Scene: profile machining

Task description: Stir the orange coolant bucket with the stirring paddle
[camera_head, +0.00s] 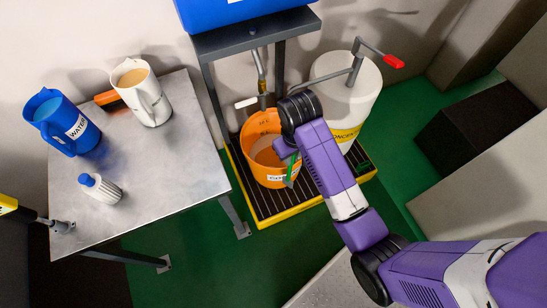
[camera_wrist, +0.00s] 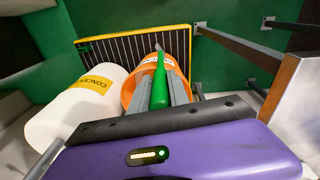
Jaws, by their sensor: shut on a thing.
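The orange coolant bucket (camera_head: 252,137) stands on the yellow-rimmed drip tray below the blue tank. My gripper (camera_head: 284,150) is over the bucket's right side and is shut on the green handle of the stirring paddle (camera_head: 292,170). In the wrist view the green handle (camera_wrist: 160,86) lies between the two grey fingers (camera_wrist: 162,92), with the orange bucket (camera_wrist: 127,92) behind it. The paddle's lower end is hard to make out, so I cannot tell how deep it reaches.
The white concentrate drum (camera_head: 330,75) with a crank pump stands right of the bucket on the drip tray (camera_head: 262,214). A metal table (camera_head: 180,170) at left carries a blue water jug (camera_head: 62,120), a white jug (camera_head: 143,92) and a small bottle (camera_head: 102,188). A tap hangs behind the bucket.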

